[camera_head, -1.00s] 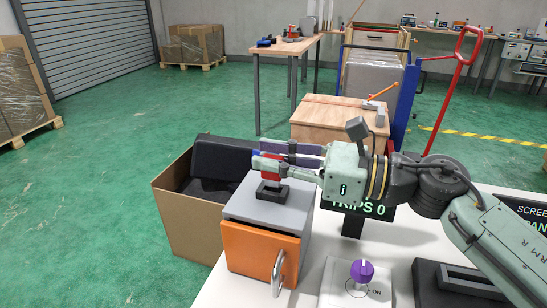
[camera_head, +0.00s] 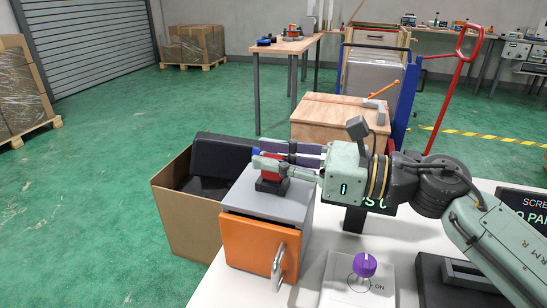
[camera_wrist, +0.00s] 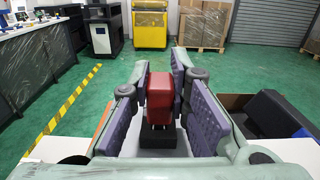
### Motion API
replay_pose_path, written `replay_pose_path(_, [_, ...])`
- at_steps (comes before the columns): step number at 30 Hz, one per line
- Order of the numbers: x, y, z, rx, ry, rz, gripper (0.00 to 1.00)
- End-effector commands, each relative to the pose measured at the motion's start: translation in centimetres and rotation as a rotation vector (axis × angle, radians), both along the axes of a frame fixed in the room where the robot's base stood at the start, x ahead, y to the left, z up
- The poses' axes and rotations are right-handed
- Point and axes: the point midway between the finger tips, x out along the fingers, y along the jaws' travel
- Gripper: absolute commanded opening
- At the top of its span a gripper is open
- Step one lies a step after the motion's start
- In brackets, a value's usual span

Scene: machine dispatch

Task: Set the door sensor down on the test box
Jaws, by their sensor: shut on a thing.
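The red door sensor (camera_head: 270,167) is between the fingers of my gripper (camera_head: 272,160), which is shut on it. It stands upright at the black holder (camera_head: 271,187) on the grey top of the test box (camera_head: 293,208), which has an orange front door. In the wrist view the red sensor (camera_wrist: 160,96) is between the purple finger pads, directly above the black holder (camera_wrist: 157,138). No clear gap shows between sensor and holder, but I cannot tell how firmly it is seated.
An open cardboard box (camera_head: 172,222) with dark foam stands left of the test box. A purple knob (camera_head: 364,264) is on the white table (camera_head: 315,262) to the right. A dark display (camera_head: 354,216) is partly hidden behind my arm.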

Motion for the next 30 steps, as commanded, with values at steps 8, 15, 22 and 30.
replay_pose_path(8, [0.0,0.0,-0.3,0.000,0.000,0.000,0.22])
replay_pose_path(15, [0.0,0.0,-0.3,0.000,0.000,0.000,0.38])
replay_pose_path(22, [0.0,0.0,-0.3,0.000,0.000,0.000,0.40])
replay_pose_path(30, [-0.5,-1.6,-0.2,0.004,-0.002,-0.003,0.40])
